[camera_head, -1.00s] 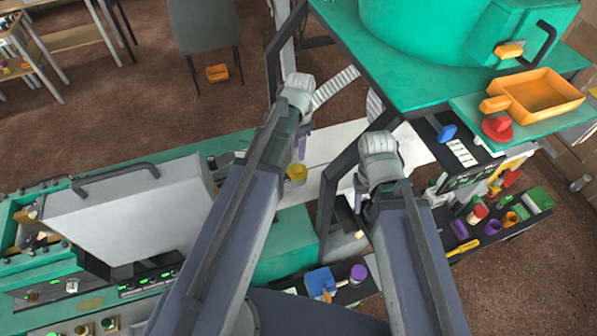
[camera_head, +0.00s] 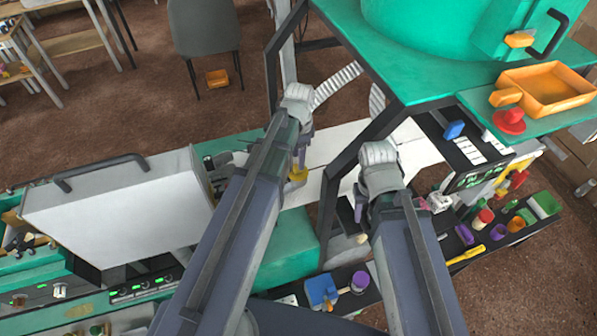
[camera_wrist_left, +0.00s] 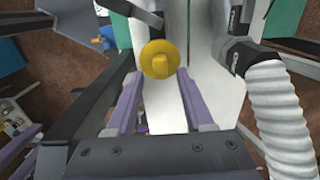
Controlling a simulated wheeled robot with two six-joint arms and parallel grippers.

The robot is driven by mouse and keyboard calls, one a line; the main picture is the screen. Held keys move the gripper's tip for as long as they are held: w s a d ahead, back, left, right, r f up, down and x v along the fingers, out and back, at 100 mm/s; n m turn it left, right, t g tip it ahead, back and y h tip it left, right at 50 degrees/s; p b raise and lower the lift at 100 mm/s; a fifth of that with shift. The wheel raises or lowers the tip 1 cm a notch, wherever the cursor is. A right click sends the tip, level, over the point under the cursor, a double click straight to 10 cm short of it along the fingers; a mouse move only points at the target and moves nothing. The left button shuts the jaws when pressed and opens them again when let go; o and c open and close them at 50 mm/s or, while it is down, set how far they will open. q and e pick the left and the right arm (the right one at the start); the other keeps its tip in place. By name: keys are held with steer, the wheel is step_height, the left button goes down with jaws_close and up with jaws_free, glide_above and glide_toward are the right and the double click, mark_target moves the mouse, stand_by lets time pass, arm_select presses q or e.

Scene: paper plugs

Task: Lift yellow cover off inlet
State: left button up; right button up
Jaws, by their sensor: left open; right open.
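The yellow cover (camera_head: 298,176) shows beside my left forearm in the head view, partly hidden. In the left wrist view the yellow cover (camera_wrist_left: 160,60) is a round disc with a raised tab facing the camera. My left gripper (camera_wrist_left: 160,88) is open, with its two purple fingers apart and the cover seen between and just beyond their tips. No contact shows. In the head view my left gripper (camera_head: 302,158) is mostly hidden by its arm. My right gripper (camera_head: 361,206) is open and empty, away from the cover. The inlet behind the cover cannot be made out.
A white ribbed hose (camera_wrist_left: 280,110) runs close to the right of my left gripper. A black post (camera_head: 325,200) stands between my arms. A green machine with a grey box (camera_head: 115,215) fills the left. A dark tray (camera_head: 490,238) of coloured parts lies at right.

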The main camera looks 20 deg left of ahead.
arm_select(q)
steer(key=shift+f+b, duration=1.7)
steer(key=shift+f, duration=0.2)
jaws_close()
steer(key=shift+r, duration=0.15)
steer(key=shift+r+p, duration=2.95)
steer(key=shift+p, duration=0.1)
steer(key=shift+f, duration=0.1)
